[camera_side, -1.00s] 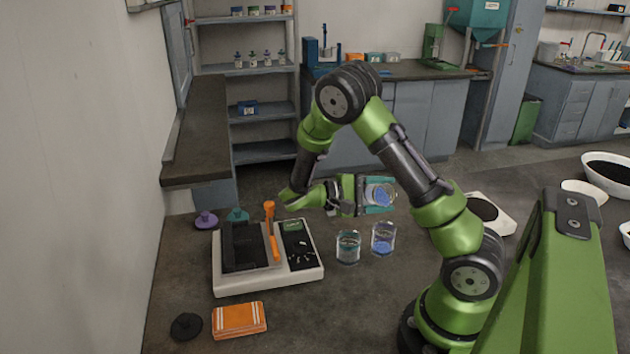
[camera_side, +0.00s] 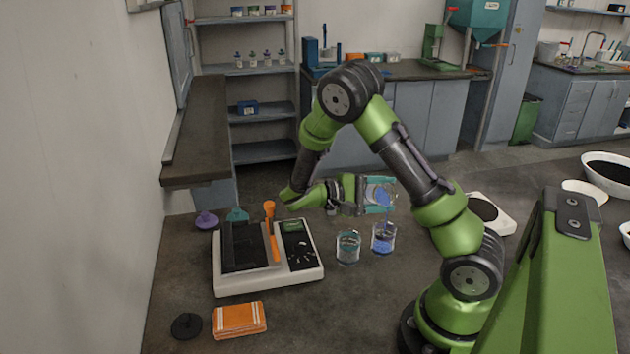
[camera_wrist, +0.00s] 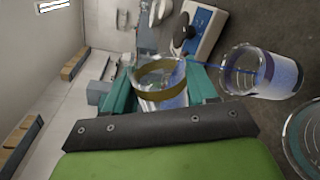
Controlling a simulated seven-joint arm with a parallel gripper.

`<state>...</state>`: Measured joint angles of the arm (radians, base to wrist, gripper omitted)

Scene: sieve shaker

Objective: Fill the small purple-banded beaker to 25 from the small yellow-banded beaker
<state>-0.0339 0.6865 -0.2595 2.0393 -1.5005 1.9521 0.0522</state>
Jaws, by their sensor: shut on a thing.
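My gripper (camera_side: 376,195), with teal fingers, is shut on the small yellow-banded beaker (camera_wrist: 160,80), holding it in the air. That clear beaker, with blue contents, also shows in the side view (camera_side: 380,192); it is tilted. A thin blue stream runs from its lip into the small purple-banded beaker (camera_wrist: 262,75), which stands upright on the bench below it, also in the side view (camera_side: 384,240). The purple-banded beaker holds some blue contents. Its level marks are too small to read.
Another clear beaker (camera_side: 348,247), teal-tinted, stands just left of the purple-banded one. A white device with a black top (camera_side: 218,277) is farther left, with an orange pad (camera_side: 238,319) and black disc (camera_side: 186,326) in front. The bench front centre is clear.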

